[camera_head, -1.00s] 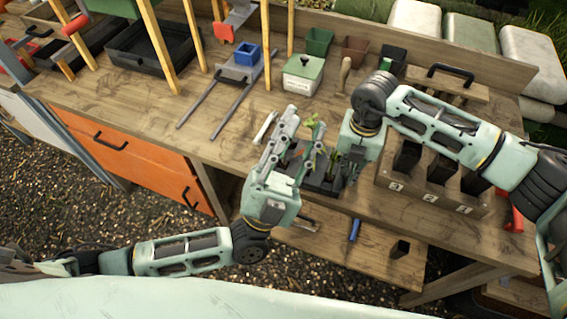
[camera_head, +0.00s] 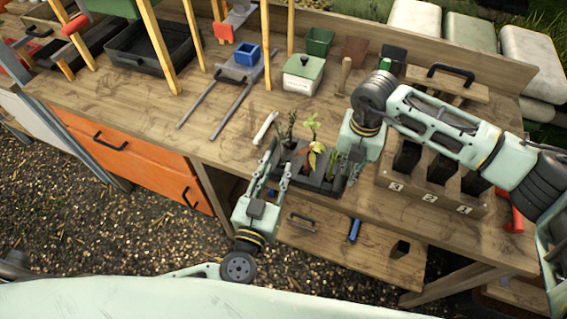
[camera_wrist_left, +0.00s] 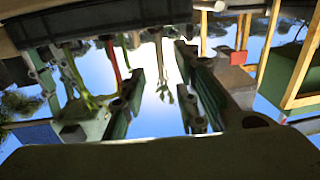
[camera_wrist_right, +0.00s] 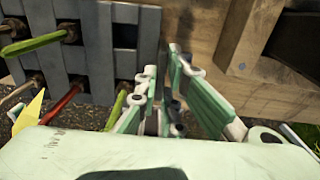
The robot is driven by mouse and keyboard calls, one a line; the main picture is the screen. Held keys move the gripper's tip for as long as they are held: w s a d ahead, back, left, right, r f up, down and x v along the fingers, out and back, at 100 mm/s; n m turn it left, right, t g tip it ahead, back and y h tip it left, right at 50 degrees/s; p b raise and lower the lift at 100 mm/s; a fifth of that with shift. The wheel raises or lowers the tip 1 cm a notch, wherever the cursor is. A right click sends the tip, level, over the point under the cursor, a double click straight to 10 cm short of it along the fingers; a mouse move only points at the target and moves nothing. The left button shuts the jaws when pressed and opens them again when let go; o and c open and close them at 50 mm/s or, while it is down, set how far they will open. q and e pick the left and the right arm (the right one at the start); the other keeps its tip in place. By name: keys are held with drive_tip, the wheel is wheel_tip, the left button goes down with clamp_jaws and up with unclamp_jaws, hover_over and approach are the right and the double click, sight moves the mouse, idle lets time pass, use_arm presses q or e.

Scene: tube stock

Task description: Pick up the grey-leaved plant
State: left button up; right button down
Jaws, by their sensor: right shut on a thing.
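The dark plant tray (camera_head: 318,187) sits at the front of the bench with several seedlings in it. A dark grey-green plant (camera_head: 287,128) stands at its left back; I cannot be sure that it is the grey-leaved one. My left gripper (camera_head: 277,172) is open at the tray's left front. In the left wrist view, a greyish plant (camera_wrist_left: 164,90) shows between its spread fingers (camera_wrist_left: 163,100), untouched as far as I can see. My right gripper (camera_head: 343,168) is at the tray's right side. In the right wrist view, its fingers (camera_wrist_right: 165,85) are beside the tray (camera_wrist_right: 120,60); what they hold is hidden.
A wooden block with numbered slots (camera_head: 420,190) stands right of the tray. A white stick (camera_head: 265,128) lies behind the tray, with a lidded pot (camera_head: 302,75) further back. A lower shelf (camera_head: 350,250) holds a blue object.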

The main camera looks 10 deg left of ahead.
sight(283, 155)
use_arm(q)
drive_tip(key=shift+w+d+f, duration=0.1)
drive_tip(key=shift+w+d, duration=0.05)
drive_tip(key=shift+w, duration=0.85)
drive_tip(key=shift+w+d+f, duration=0.1)
drive_tip(key=shift+w+f, duration=0.05)
drive_tip(key=shift+w, duration=0.9)
drive_tip(key=shift+w+d+f, duration=0.1)
drive_tip(key=shift+w+d, duration=0.05)
drive_tip(key=shift+w, duration=0.85)
drive_tip(key=shift+s, duration=0.1)
drive_tip(key=shift+c, duration=0.4)
clamp_jaws()
